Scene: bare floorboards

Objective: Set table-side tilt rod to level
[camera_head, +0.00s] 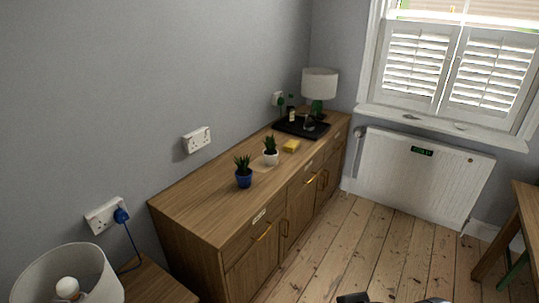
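The white window shutters have two panels side by side. The right panel (492,72) is the one nearer the wooden table (513,228) at the right edge. The left panel (414,62) is nearer the lamp and sideboard. Both panels are closed in the frame, with bright light stripes between their slats. A thin vertical rod line on each panel is too small to make out clearly, and the exact slat angle cannot be told. Only dark and grey pieces, probably of my arm, show at the bottom edge, far from the window. My gripper's fingertips are not in view.
A white radiator (424,180) with a green display is below the windowsill (440,127), which holds small objects. A long wooden sideboard (200,213) with plants, a tray and a lamp (319,83) lines the left wall. Bare floorboards (345,250) are clear between sideboard and table.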

